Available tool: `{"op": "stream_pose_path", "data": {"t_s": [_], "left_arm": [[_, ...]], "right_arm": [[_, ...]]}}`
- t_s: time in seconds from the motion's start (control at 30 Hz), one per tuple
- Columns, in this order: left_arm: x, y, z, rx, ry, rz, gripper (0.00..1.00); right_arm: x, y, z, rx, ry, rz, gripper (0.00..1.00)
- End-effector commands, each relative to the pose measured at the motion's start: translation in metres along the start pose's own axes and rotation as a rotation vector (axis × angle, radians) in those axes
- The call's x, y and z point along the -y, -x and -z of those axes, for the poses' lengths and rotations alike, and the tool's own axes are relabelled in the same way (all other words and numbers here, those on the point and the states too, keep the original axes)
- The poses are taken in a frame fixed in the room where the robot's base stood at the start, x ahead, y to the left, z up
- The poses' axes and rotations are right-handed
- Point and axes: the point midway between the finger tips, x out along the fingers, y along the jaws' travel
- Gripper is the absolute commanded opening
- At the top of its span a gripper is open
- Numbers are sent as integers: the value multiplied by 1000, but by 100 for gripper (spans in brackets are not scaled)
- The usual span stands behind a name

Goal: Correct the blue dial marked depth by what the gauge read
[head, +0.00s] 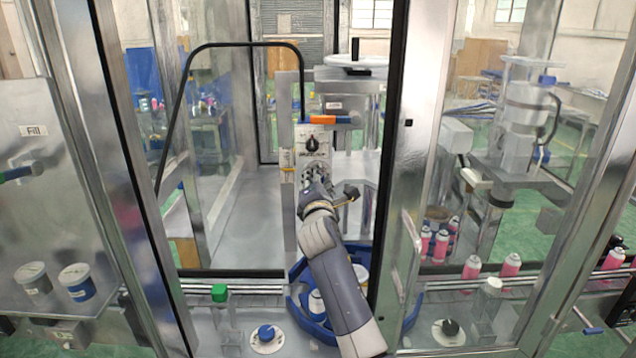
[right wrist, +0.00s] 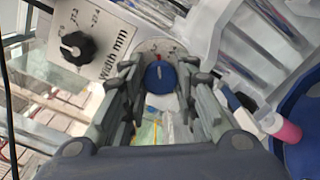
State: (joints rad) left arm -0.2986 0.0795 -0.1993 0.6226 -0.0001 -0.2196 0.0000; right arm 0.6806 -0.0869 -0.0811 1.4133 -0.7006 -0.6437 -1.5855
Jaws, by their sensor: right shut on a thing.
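The blue dial (right wrist: 160,77) sits on a round pale scale plate (right wrist: 165,48) in the right wrist view. A light pointer line shows on its face and a red mark sits above it. My right gripper (right wrist: 160,90) is shut on the dial, with a finger on either side. In the head view my right gripper (head: 314,180) is at the upright machine panel (head: 291,215), below a black knob (head: 312,144), and it hides the blue dial. The dial's word and the scale figures cannot be read. I cannot make out a gauge reading. My left gripper is not in view.
The black knob marked "Width mm" (right wrist: 77,45) is close beside my right gripper. A blue tray (head: 300,309) is under my right forearm. Another blue knob (head: 266,333) and a black knob (head: 447,328) are on the front ledge. Door frames (head: 412,110) flank the opening.

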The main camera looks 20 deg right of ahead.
Motion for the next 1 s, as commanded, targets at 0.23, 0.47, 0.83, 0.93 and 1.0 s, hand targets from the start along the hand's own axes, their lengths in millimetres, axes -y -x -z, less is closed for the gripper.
{"op": "stream_pose_path", "data": {"t_s": [0.23,0.47,0.83,0.93,1.0], "left_arm": [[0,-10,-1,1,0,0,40],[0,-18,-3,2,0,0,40],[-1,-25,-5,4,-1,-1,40],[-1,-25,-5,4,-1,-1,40],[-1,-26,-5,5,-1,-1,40]], "right_arm": [[1,0,0,1,-213,-1,3],[2,0,0,1,-395,0,3],[1,0,0,0,-571,-1,3],[1,0,0,0,-592,-1,3],[0,0,0,0,-601,-1,3]]}}
